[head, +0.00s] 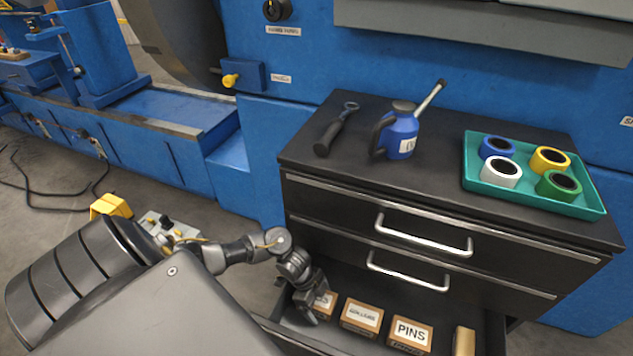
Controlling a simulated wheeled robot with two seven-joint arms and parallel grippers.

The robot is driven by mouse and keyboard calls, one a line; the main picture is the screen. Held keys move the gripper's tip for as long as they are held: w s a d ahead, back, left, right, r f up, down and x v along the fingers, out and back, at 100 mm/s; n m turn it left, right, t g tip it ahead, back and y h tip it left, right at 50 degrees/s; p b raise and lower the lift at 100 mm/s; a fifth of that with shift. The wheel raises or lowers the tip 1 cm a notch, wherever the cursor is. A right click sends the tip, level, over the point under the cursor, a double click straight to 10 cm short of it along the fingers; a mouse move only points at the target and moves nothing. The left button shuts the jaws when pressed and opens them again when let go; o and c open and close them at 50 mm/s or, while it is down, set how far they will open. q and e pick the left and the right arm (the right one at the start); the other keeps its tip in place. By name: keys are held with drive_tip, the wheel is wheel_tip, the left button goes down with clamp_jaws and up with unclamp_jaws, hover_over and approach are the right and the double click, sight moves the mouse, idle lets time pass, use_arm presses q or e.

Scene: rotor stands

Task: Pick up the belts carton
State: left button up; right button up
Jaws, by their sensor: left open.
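Several small brown cartons stand in the open bottom drawer (287,333). My left gripper (313,308) reaches down into the drawer at the leftmost carton (326,302) and partly covers it and its white label. The label is too hidden to read, so I cannot tell if this is the belts carton. My gripper is open; I cannot tell if its fingers touch the carton. To its right is a carton (361,317) with a label too small to read, then the pins carton (410,335) marked PINS. My right gripper is out of view.
The dark cabinet (300,208) has two shut drawers with silver handles above the open one. On its top are a blue oil can (402,135), a dark-handled tool (335,132) and a teal tray (530,193) with tape rolls. Another carton (464,341) stands at right in the drawer.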

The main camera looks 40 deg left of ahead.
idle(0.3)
use_arm(q)
drive_tip(key=c, duration=1.2)
drive_tip(key=shift+c, duration=0.3)
drive_tip(key=shift+r, duration=0.1)
